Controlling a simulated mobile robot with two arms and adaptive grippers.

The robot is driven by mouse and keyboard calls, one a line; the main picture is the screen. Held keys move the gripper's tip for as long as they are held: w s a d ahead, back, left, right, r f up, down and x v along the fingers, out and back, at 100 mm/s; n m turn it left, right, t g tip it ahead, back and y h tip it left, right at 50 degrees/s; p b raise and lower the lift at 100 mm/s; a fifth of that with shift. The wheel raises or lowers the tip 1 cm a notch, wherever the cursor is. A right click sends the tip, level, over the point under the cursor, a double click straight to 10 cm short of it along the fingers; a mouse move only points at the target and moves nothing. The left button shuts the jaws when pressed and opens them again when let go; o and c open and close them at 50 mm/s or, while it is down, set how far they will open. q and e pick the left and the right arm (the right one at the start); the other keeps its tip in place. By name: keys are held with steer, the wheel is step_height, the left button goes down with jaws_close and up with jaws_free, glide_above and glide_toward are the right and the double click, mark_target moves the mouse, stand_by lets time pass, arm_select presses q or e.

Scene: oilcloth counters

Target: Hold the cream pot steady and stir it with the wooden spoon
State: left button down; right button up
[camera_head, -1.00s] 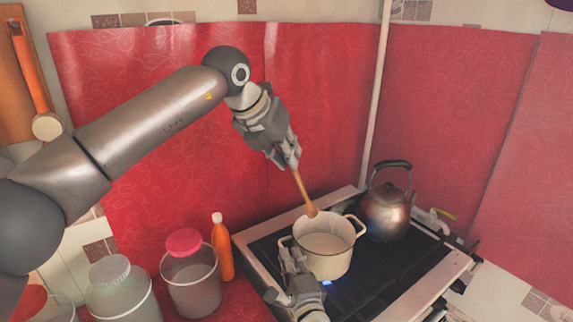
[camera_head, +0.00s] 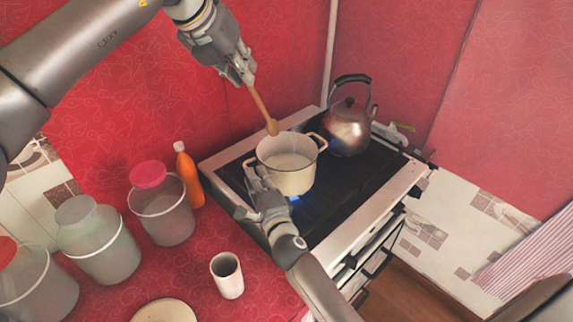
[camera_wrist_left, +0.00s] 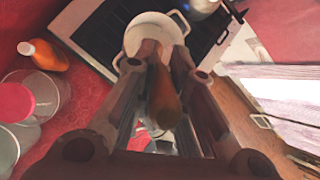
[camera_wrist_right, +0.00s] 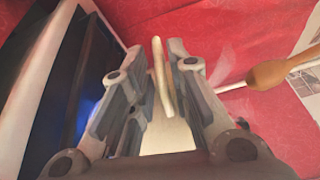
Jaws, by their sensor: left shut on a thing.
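The cream pot (camera_head: 290,181) stands upright on the stove, and its inside looks pale. My left gripper (camera_head: 246,82) is shut on the wooden spoon (camera_head: 262,108), which slants down with its lower end at the pot's back rim in the head view. I cannot tell whether that end is inside the pot. In the left wrist view the spoon (camera_wrist_left: 163,100) lies between the fingers, with the pot (camera_wrist_left: 140,38) beyond. My right gripper (camera_head: 255,182) is at the pot's left side. Its fingers are apart around the pot handle (camera_wrist_right: 161,75) in the right wrist view.
A metal kettle (camera_head: 348,128) stands behind and right of the pot on the stove (camera_head: 335,205). A blue flame (camera_head: 296,200) shows under the pot. An orange bottle (camera_head: 188,175), lidded jars (camera_head: 163,215), a white cup (camera_head: 227,276) and a plate (camera_head: 165,312) are on the red counter.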

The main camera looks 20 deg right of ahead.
steer(key=shift+o, duration=1)
steer(key=s, duration=1.2)
steer(key=shift+a, duration=0.2)
